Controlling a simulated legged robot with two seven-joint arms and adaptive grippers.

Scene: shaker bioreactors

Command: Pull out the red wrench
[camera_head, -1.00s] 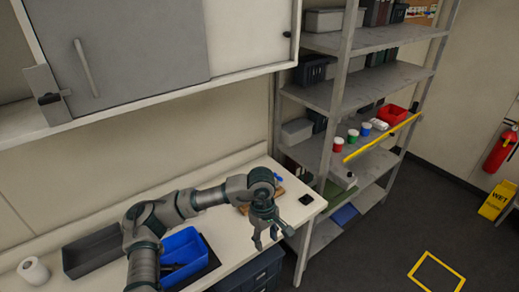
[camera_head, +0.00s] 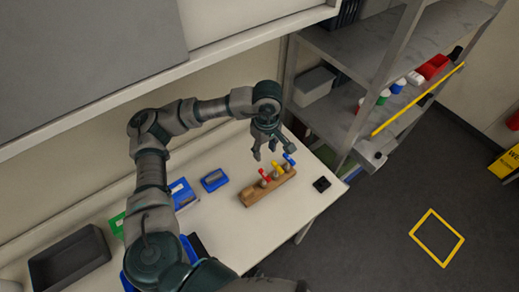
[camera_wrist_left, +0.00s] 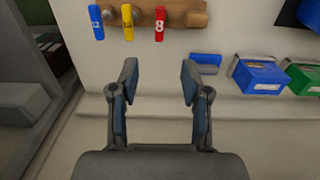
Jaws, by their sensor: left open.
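The red wrench (camera_head: 264,174) stands in a wooden holder (camera_head: 252,197) on the white bench, beside a yellow wrench (camera_head: 276,168) and a blue wrench (camera_head: 289,159). In the left wrist view the red wrench (camera_wrist_left: 160,22), marked 8, shows near the top between the fingers' lines, with the yellow (camera_wrist_left: 127,20) and blue (camera_wrist_left: 96,22) ones to its left. My left gripper (camera_head: 266,152) is open and empty, close to the holder in the head view; its fingers (camera_wrist_left: 160,76) are apart from the wrenches. My right gripper is not in view.
A small black item (camera_head: 321,184) lies near the bench's right edge. Metal shelves (camera_head: 340,60) stand behind right.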

